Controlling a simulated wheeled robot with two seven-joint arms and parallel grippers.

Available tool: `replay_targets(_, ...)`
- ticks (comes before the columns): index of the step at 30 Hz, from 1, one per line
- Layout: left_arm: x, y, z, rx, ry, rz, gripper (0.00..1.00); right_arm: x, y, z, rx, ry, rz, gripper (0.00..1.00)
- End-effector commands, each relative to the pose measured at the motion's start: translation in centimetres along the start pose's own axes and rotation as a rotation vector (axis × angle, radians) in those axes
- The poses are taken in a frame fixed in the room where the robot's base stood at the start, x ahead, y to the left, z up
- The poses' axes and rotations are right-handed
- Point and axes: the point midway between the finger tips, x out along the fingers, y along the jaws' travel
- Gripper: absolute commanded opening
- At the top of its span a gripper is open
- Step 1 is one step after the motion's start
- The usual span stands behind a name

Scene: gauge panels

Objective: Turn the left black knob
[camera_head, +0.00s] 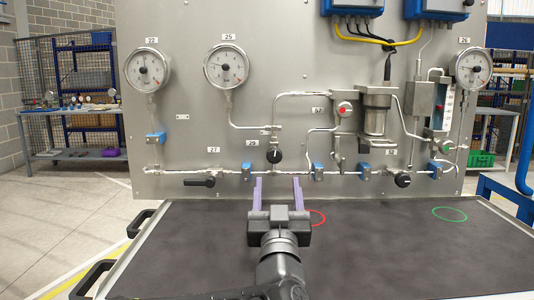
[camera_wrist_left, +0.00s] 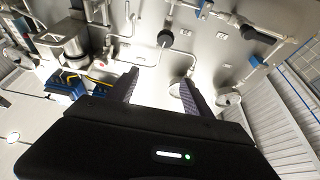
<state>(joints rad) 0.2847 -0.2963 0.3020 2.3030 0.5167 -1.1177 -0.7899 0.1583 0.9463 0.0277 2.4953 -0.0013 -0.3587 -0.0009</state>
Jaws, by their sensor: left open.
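The left black knob (camera_head: 275,156) is a round knob on a vertical pipe in the middle of the grey panel. It also shows in the left wrist view (camera_wrist_left: 164,38), at the top centre beyond the fingertips. My left gripper (camera_head: 277,180) is open and empty, with its two purple fingers pointing at the panel. In the head view its fingertips are just below the knob, one to each side; no contact shows. A second black knob (camera_head: 403,180) is on the lower pipe at right. My right gripper is not in view.
A black lever handle (camera_head: 200,182) lies left of the gripper. Blue valve parts (camera_head: 246,171) line the lower pipe. Round gauges (camera_head: 227,66) hang above. The dark table (camera_head: 370,250) in front of the panel is bare apart from a red ring and a green ring.

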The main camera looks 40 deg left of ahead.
Motion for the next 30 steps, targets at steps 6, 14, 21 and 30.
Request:
replay_targets(6,0.0,0.0,0.0,0.000,0.000,0.000,0.59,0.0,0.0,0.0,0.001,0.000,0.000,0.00)
replay_targets(14,0.0,0.0,0.0,0.000,0.000,0.000,0.59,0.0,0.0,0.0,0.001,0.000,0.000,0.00)
replay_targets(21,1.0,0.0,0.5,0.000,-0.001,0.000,0.59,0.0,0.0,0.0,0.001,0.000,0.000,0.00)
replay_targets(30,5.8,0.0,2.6,0.001,-0.003,-0.002,0.59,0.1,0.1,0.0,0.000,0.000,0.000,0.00)
